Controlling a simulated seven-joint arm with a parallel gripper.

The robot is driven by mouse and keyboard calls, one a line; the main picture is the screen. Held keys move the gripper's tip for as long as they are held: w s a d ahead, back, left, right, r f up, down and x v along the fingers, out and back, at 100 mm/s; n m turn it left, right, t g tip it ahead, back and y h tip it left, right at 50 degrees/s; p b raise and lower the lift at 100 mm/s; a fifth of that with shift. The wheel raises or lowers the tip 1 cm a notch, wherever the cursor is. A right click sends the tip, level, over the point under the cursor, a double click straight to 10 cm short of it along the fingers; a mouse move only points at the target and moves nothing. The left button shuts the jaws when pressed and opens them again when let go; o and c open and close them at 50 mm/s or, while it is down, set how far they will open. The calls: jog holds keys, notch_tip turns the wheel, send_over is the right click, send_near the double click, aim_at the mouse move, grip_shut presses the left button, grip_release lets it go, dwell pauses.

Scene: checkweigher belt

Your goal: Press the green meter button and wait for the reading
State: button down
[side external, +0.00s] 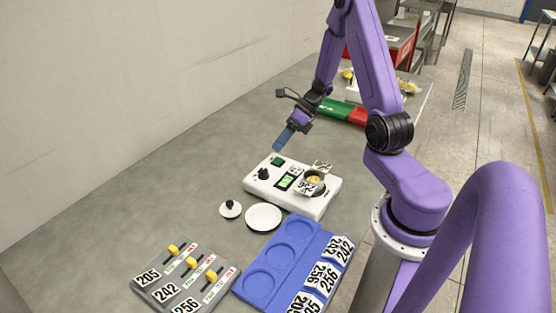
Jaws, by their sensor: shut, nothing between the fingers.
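The white meter (318,204) stands on the grey table. Its green button (278,161) is at the back left of its top, beside a black knob (264,174). A small lit green display (285,182) is on its top; the reading is too small to make out. A small round cup (314,178) with yellowish contents sits on the meter's right part, with number tags by it. My gripper (278,148) is shut and empty, pointing down with its blue fingertips just over the green button. I cannot tell whether they touch it.
A white dish (263,217) and a white lid with a black knob (230,209) lie in front of the meter. A blue tray (268,258) with round recesses and number cards is at the front. A grey panel (168,292) with yellow sliders is front left. A green and red block (356,116) lies behind.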

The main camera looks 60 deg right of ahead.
aim_at(281, 158)
jog(key=shift+r, duration=1.85)
jog(key=s+a+r+n+g+h, duration=0.1)
jog(key=s+a+r+n+g, duration=0.2)
jog(key=a+n, duration=0.5)
jog(key=s+a+r+n+g+h, duration=0.1)
jog(key=s+a+n+g+h, duration=0.15)
jog(key=s+a+n, duration=0.55)
jog(key=s+a+r+n+t+h, duration=0.1)
jog(key=s+n, duration=0.5)
jog(key=n, duration=0.8)
jog(key=s+a+r+n+t+h, duration=0.1)
jog(key=s+r+n+h, duration=0.2)
jog(key=n, duration=1.1)
jog(key=s, duration=0.3)
jog(key=shift+s+a+r, duration=0.15)
jog(key=shift+s+a, duration=0.05)
jog(key=shift+a, duration=0.2)
